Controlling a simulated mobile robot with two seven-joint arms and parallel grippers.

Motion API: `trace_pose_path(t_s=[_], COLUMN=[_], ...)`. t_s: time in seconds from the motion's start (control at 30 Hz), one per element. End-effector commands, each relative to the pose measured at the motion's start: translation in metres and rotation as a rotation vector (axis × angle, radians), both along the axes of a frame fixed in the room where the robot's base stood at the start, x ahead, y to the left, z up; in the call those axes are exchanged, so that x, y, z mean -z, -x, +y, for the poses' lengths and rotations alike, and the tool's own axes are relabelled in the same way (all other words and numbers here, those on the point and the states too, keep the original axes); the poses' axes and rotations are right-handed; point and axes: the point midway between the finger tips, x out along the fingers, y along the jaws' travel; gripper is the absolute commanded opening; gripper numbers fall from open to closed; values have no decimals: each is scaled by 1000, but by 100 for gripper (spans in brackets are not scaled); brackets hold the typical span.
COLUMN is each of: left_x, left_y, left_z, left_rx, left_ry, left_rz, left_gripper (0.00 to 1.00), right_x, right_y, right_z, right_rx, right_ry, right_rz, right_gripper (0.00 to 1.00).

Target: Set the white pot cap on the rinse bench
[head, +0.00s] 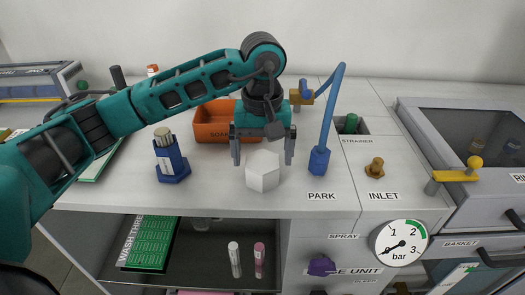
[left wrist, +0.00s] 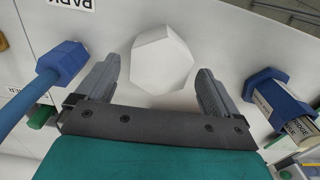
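The white pot cap (head: 263,171) is a faceted white block standing on the light bench top (head: 225,190), near its front edge. It also shows in the left wrist view (left wrist: 161,60), just beyond and between the fingertips. My left gripper (head: 263,150) is open above and slightly behind the cap, pointing down. In the left wrist view its two fingers (left wrist: 157,85) are spread wide, with nothing between them held. My right gripper is not in view.
A blue holder (head: 171,163) stands left of the cap, and a blue spray wand (head: 320,160) stands right, above the PARK label. An orange SOAK bin (head: 215,122) is behind. A brass INLET fitting (head: 375,168) and a grey-framed basin (head: 470,135) are further right.

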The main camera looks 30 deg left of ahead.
Motion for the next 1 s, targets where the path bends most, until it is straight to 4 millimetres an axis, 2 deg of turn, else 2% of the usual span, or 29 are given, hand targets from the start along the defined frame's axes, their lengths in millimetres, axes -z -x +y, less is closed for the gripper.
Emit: trace_pose_path(t_s=[0.37, 0.47, 0.8, 1.0], left_x=[-6, -20, -96, -118], left_y=[0, -1, -1, 0], left_z=[0, 0, 0, 0], left_rx=[0, 0, -2, 0], left_ry=[0, 1, 0, 0], left_rz=[1, -4, -4, -2], left_gripper=[98, 98, 98, 98], right_x=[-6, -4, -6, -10], right_y=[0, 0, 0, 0], right_z=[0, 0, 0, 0], right_rx=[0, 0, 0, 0], right_ry=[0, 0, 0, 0], right_rz=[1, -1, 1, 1], right_gripper=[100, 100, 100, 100])
